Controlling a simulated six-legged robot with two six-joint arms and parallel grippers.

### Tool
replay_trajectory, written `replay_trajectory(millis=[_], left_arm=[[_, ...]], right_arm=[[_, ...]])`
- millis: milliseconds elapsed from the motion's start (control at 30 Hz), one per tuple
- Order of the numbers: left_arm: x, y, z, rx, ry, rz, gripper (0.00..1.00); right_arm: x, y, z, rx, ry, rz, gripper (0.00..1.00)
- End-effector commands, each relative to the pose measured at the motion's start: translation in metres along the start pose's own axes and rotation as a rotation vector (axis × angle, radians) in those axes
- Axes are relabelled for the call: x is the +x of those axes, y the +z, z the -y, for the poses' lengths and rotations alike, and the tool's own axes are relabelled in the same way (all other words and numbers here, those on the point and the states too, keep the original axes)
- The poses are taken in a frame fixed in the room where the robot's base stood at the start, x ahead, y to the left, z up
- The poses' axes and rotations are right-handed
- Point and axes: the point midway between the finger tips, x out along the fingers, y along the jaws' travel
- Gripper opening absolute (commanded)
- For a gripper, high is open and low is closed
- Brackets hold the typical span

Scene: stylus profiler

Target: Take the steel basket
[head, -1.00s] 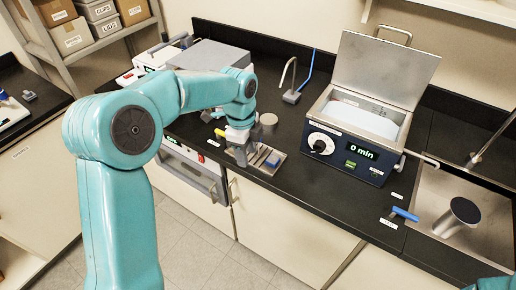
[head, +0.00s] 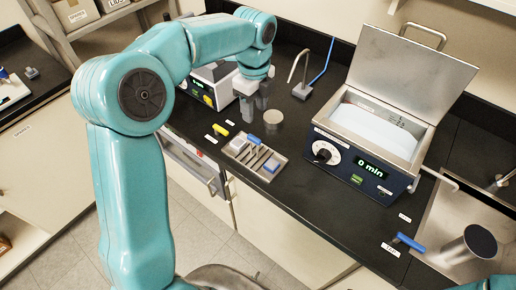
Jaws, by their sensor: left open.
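No thing in view is plainly a steel basket. A small round grey vessel (head: 273,120) stands on the black counter and may be it; its mesh or handle cannot be made out. My left gripper (head: 254,112) is open and empty, pointing down just left of and behind this vessel, apart from it as far as I can tell. A slotted metal tray (head: 240,148) with blue-topped pieces lies in front of the gripper. The bath (head: 345,155) stands to the right with its lid (head: 395,70) raised; its display reads 0 min. My right gripper is out of view.
A bent metal tube on a block (head: 302,90) stands behind the vessel. A yellow piece (head: 220,130) lies left of the tray. The counter between tray and blue tool is clear.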

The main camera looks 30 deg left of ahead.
Motion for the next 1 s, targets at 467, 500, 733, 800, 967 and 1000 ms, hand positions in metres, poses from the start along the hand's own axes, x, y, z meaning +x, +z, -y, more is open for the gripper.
replay_trajectory(millis=[467,500,733,800,967,1000], left_arm=[[0.096,0.0,-0.007,0.0,0.003,-0.001,0.47],[0.101,0.0,-0.007,0.0,0.003,-0.001,0.47],[0.12,0.0,-0.005,0.0,0.005,-0.001,0.47],[0.131,0.001,-0.004,0.0,0.006,-0.002,0.47],[0.154,0.001,-0.002,-0.001,0.002,-0.001,0.47],[0.157,0.001,-0.001,-0.001,0.001,-0.001,0.47]], right_arm=[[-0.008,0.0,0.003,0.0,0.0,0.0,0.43],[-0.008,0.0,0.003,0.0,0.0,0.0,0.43],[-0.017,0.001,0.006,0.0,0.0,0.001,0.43],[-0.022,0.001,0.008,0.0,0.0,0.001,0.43],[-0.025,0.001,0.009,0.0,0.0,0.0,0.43],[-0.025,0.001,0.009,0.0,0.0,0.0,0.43]])
